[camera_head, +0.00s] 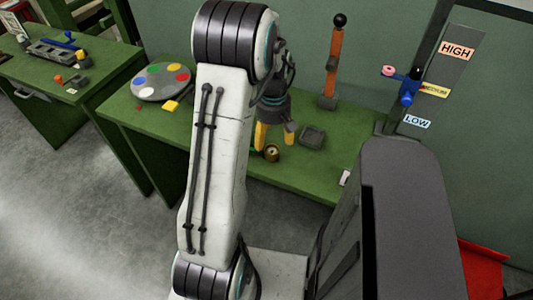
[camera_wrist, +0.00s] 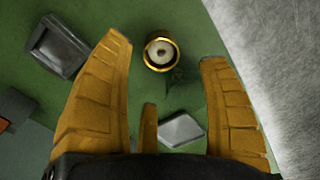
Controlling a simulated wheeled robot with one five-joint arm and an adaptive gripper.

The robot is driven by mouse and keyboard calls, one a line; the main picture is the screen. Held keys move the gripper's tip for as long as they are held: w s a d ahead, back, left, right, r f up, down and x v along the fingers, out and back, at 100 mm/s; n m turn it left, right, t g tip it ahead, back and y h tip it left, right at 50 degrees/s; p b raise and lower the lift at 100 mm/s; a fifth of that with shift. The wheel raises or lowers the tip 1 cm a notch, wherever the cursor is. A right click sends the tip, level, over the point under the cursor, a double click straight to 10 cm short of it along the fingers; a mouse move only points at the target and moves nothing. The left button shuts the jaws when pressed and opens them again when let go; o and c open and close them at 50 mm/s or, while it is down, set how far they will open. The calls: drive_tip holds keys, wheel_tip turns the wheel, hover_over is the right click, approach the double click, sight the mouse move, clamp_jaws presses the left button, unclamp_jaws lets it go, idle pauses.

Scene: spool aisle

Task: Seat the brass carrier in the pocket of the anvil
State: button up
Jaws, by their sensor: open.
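The brass carrier (camera_head: 272,153) is a small round cup standing on the green bench, near its front edge. In the wrist view the brass carrier (camera_wrist: 148,60) shows from above as a gold ring with a pale centre and a dark hole. A dark grey block with a square recess, which looks like the anvil (camera_head: 312,136), lies just right of it; it is at the upper left in the wrist view (camera_wrist: 57,45). My gripper (camera_head: 275,146) is open above the carrier, pointing down. Its yellow fingers lie either side of the carrier in the wrist view, with nothing between them touching.
An orange post (camera_head: 333,65) with a black knob stands behind the anvil. A pale plate (camera_wrist: 181,130) lies near the bench edge. A round tray with coloured discs (camera_head: 160,80) and a yellow block (camera_head: 170,106) are at the left. A lever panel (camera_head: 440,75) stands right.

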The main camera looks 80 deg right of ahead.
sight(273, 152)
drive_tip(key=shift+s+a+f+p, duration=0.1)
drive_tip(key=shift+a+f+p, duration=0.1)
drive_tip(key=shift+f, duration=1.3)
drive_tip(key=shift+s+a+f+p, duration=0.1)
drive_tip(key=shift+f+p, duration=0.05)
drive_tip(key=shift+f, duration=1.3)
drive_tip(key=shift+o, duration=0.2)
drive_tip(key=c, duration=1.3)
